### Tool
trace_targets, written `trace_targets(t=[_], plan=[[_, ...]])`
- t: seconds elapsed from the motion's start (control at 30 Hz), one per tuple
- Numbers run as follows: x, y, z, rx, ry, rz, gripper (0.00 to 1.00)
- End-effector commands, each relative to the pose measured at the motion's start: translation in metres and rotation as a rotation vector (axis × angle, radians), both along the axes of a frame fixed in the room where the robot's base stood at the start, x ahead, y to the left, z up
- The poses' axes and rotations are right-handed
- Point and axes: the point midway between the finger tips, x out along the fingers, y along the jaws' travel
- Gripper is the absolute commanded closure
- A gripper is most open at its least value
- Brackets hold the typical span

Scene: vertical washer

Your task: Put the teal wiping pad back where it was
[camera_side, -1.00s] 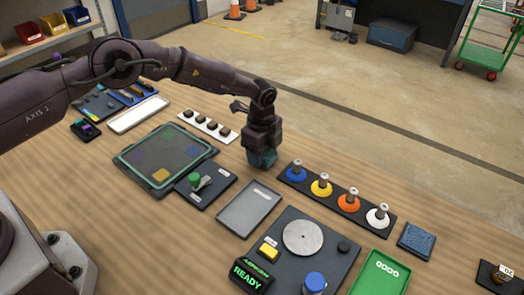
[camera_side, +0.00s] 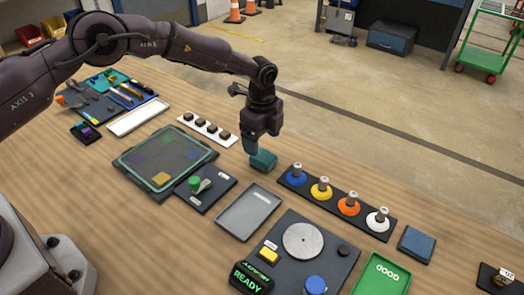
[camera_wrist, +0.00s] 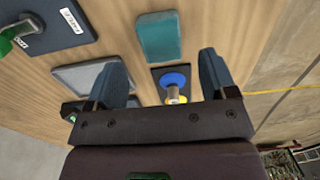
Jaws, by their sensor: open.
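The teal wiping pad (camera_side: 263,160) lies on the bare wood of the table, left of the peg rack and above the grey tray in the side view. It also shows in the wrist view (camera_wrist: 159,37), whole and clear of the fingers. My gripper (camera_side: 256,147) is just above and beside the pad, pointing down. In the wrist view its two blue fingers (camera_wrist: 162,75) are spread apart with nothing held between them.
A dark rack (camera_side: 310,190) carries blue, yellow, orange and white washers on pegs. An empty grey tray (camera_side: 248,210) lies below the pad. A white strip with dark knobs (camera_side: 208,130) is to the left. A blue textured pad (camera_side: 416,243) lies at the right.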

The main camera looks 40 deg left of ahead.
Motion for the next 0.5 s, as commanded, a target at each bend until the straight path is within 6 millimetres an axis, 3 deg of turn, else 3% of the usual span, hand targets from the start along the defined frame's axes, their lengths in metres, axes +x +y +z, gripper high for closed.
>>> trace_targets(t=[0.03, 0.2, 0.5], plan=[[0.001, 0.0, 0.013, -0.001, -0.004, 0.001, 0.22], [0.0, 0.0, 0.043, 0.0, -0.001, 0.001, 0.22], [0.0, 0.0, 0.062, 0.0, 0.002, 0.0, 0.22]])
